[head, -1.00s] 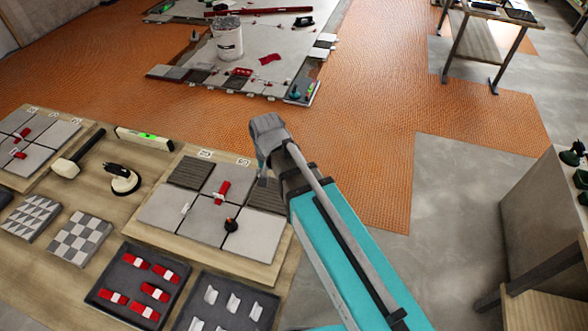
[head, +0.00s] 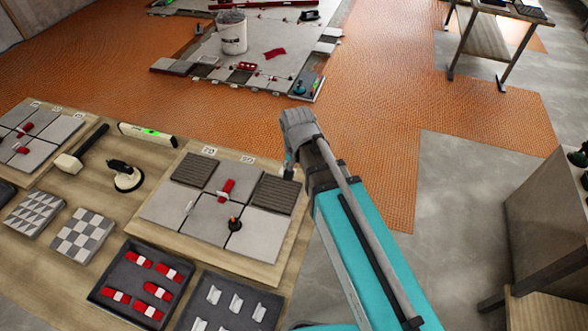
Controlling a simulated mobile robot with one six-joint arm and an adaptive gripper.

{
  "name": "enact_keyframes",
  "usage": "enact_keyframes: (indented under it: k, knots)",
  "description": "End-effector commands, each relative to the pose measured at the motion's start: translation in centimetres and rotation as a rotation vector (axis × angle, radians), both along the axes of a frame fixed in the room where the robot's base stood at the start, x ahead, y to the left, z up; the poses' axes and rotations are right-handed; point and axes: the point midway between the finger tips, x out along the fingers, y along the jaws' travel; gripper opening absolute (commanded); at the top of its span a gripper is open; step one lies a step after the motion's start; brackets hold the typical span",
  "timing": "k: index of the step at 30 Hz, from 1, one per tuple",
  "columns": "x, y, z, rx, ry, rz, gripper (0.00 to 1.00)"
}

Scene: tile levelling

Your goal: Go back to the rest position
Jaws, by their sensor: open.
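My arm reaches up from the lower right of the head view. Its end, with my gripper (head: 289,171), is by the right back corner of the tile board (head: 273,263) on the workbench. Only a little of my gripper shows beside the wrist. It is open, and I see nothing in it. The board carries grey tiles (head: 255,240) and dark ribbed tiles (head: 276,192). A red wedge (head: 227,189), a white clip (head: 189,207) and a black and orange knob (head: 235,224) are on it.
A dark tray of red wedges (head: 96,291) and a tray of white clips (head: 187,320) stand in front. A mallet (head: 68,164), suction cup (head: 125,177) and level (head: 147,134) lie left. A bucket (head: 232,35) stands beyond. Open orange floor lies behind my arm.

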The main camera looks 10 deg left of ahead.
Motion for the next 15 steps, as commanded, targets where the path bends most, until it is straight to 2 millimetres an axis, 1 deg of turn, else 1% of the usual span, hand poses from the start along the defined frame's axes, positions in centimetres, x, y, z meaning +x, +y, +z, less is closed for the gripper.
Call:
enact_keyframes:
  k: [11, 15]
  knots:
    - [-0.15, 0.3, 0.0, 0.0, 0.0, 0.006, 0.7]
    - [-0.05, -0.36, 0.0, 0.0, 0.0, 0.004, 0.7]
